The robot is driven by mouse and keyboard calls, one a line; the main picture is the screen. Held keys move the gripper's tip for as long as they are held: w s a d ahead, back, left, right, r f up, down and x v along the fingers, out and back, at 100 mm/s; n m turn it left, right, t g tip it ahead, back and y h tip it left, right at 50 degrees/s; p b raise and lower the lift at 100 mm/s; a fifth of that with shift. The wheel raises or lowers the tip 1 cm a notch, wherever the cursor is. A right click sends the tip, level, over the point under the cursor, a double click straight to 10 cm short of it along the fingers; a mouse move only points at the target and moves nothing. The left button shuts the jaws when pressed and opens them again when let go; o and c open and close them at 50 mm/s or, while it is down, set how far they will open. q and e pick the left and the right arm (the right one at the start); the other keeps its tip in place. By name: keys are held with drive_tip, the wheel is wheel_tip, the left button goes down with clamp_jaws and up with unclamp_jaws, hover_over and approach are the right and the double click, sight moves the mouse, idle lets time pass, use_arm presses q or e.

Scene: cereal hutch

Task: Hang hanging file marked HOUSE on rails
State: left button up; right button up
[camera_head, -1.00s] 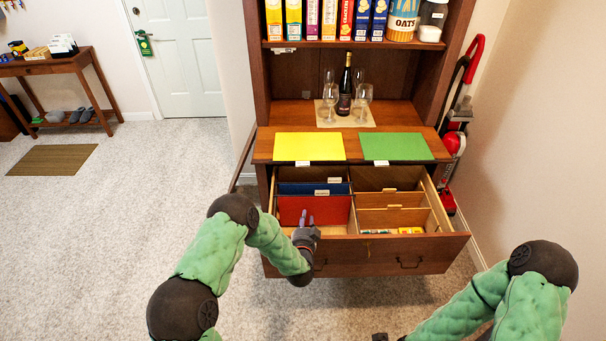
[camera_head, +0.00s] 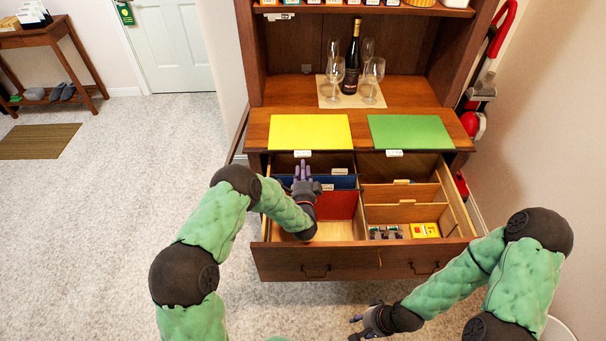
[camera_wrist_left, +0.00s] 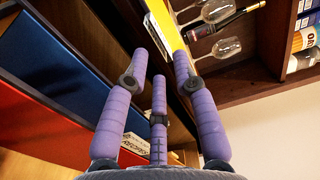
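A yellow hanging file (camera_head: 310,130) and a green hanging file (camera_head: 408,130) lie flat on the hutch counter, their white tabs over the front edge. I cannot read which is marked HOUSE. Below is the open drawer (camera_head: 338,262) with hanging files inside: a red one (camera_head: 337,205) and a blue one (camera_head: 340,182) at left, tan ones (camera_head: 402,213) at right. My left gripper (camera_head: 302,166) is over the left compartment, just below the yellow file's tab. Its purple fingers (camera_wrist_left: 158,85) are apart and empty in the left wrist view. My right gripper (camera_head: 357,326) is low in front of the drawer, fingers spread and empty.
A wine bottle (camera_head: 352,62) and several glasses stand on a mat behind the files. Small boxes (camera_head: 424,230) lie in the drawer's front right. A red vacuum (camera_head: 482,85) stands right of the hutch. Carpet is clear at left.

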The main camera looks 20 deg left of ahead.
sight(303, 155)
use_arm(q)
drive_tip(key=shift+b+x, duration=1.5)
drive_tip(key=shift+x, duration=1.95)
clamp_jaws()
drive_tip(key=shift+r, duration=0.2)
